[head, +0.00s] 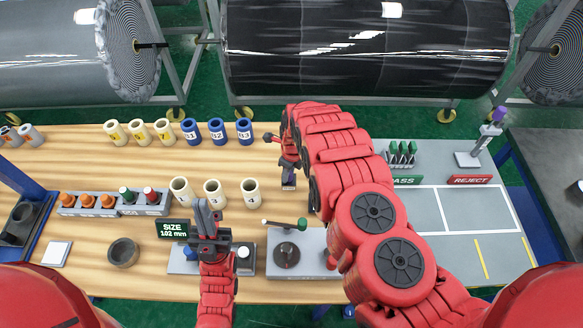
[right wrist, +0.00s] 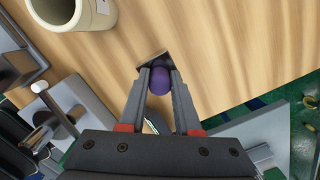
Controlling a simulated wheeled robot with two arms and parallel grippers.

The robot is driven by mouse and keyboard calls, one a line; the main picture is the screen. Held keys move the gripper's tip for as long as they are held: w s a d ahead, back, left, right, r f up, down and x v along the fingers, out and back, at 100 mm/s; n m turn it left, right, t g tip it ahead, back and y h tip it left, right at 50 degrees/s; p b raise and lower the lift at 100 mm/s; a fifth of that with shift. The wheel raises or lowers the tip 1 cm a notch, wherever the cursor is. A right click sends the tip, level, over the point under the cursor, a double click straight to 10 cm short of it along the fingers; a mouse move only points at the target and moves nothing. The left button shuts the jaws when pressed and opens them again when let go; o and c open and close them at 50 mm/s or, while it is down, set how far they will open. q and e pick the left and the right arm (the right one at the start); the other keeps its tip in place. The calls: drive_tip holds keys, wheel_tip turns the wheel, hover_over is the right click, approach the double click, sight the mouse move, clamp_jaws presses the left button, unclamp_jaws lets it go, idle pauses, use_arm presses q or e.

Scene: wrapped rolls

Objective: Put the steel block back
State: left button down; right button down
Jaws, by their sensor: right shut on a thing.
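My right gripper (right wrist: 158,85) is shut on a purple round handle (right wrist: 160,82). A dark metallic piece (right wrist: 150,62), which looks like the steel block, shows just beyond the fingertips, mostly hidden by them. In the head view my right gripper (head: 289,178) hangs over the middle of the wooden table, right of the cream roll marked 4 (head: 250,191). I cannot tell whether the block touches the table. My left gripper (head: 205,218) is over the measuring device beside its display (head: 173,230), which reads SIZE 102 mm. Its fingers are too small to judge.
Cream and blue rolls (head: 217,131) stand along the back. A grey rack (head: 112,204) holds orange, green and red knobs. A grey fixture (head: 300,250) with a green-ended lever stands front centre. At right are PASS and REJECT (head: 470,180) areas and a purple-topped stand (head: 470,158).

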drive_tip(key=w+f+b, duration=0.2)
drive_tip(key=b, duration=0.2)
drive_tip(key=w+d+f+b, duration=0.1)
drive_tip(key=w+f+b, duration=0.1)
drive_tip(key=w+b, duration=0.1)
drive_tip(key=shift+f+b, duration=0.1)
drive_tip(key=shift+b, duration=0.65)
drive_tip(key=c, duration=0.6)
unclamp_jaws()
